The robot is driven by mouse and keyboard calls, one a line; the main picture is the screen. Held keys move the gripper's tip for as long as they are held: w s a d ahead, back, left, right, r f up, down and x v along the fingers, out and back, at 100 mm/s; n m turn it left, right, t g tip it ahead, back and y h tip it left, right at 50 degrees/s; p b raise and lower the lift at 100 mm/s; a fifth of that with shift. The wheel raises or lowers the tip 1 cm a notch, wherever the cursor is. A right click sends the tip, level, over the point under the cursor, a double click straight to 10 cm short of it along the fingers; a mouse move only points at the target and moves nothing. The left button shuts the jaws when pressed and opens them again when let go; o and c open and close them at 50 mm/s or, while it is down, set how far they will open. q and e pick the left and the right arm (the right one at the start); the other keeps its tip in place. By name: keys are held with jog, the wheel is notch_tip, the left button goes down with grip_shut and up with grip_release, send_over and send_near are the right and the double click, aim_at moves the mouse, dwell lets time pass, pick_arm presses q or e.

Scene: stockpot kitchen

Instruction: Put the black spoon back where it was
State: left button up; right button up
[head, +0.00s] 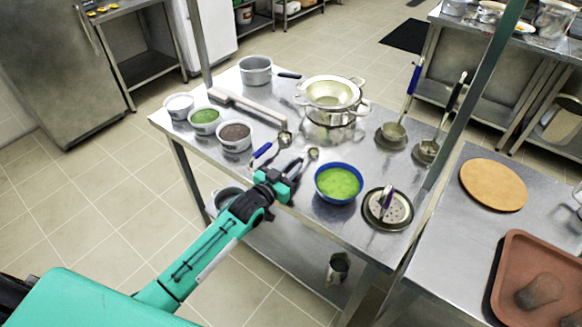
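The black spoon (313,153) is on or just above the steel table near its front edge, its bowl pointing away and to the right. Its dark handle runs back to my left gripper (279,177), which is right at the handle's end and covers part of it. I cannot tell whether the fingers are closed on the handle or only beside it. A blue-handled spoon (264,150) lies just to the left, its bowl (284,138) toward the back. My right gripper is not in view.
A blue bowl of green soup (339,184) stands right of the gripper, with a skimmer on a dark plate (388,209) beyond. A second table (458,230) is at right.

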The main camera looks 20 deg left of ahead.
pick_arm(q)
jog(key=o, duration=0.4)
jog(key=shift+c, duration=0.2)
jog(key=shift+r, duration=0.15)
jog(key=shift+s+a, duration=0.1)
jog(key=shift+s, duration=0.15)
jog(key=b+v, duration=0.1)
jog(key=v, duration=1)
jog(key=shift+s+b, duration=0.2)
jog(key=shift+b, duration=0.1)
jog(key=shift+a, duration=0.1)
